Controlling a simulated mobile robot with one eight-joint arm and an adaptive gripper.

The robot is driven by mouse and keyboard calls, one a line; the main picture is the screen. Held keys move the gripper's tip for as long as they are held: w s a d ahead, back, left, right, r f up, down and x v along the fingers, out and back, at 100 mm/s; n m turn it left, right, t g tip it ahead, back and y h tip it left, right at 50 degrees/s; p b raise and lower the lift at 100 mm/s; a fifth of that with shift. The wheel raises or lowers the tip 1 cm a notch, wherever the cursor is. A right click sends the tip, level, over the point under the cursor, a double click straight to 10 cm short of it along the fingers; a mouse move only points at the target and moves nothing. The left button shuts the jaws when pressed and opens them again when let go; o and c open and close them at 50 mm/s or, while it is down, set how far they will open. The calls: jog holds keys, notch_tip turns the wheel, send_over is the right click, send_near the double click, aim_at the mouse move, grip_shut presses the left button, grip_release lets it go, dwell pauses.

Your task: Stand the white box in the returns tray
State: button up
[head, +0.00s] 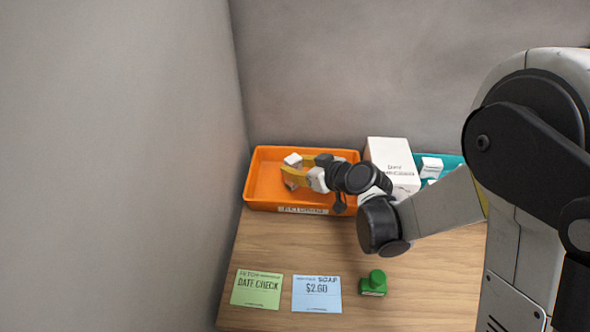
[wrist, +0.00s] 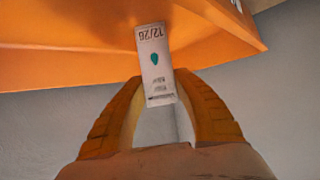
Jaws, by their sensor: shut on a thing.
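The white box (head: 293,160) is small, and it is held at the orange tray. In the wrist view the white box (wrist: 155,65) shows a teal mark and the print "12/26". My gripper (head: 287,174) has yellow-orange fingers and is shut on the white box. In the wrist view the gripper (wrist: 158,95) has one finger on each side of the box. The orange returns tray (head: 262,187) stands at the back left of the counter, with a label on its front. I cannot tell whether the box touches the tray floor.
A larger white carton (head: 388,150) stands right of the tray. A teal tray (head: 453,160) with small white boxes is behind my arm. A green card (head: 257,290), a blue card (head: 317,295) and a green stamp-like object (head: 373,284) lie in front. A grey wall is close on the left.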

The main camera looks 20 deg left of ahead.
jog(key=o, duration=1)
jog(key=shift+d+r, duration=0.1)
jog(key=shift+r, duration=0.1)
jog(key=p+v, duration=0.3)
jog(key=v, duration=0.8)
jog(key=shift+s+d+r+p, duration=0.15)
jog(key=shift+s+d+p, duration=0.1)
jog(key=shift+d+p, duration=0.1)
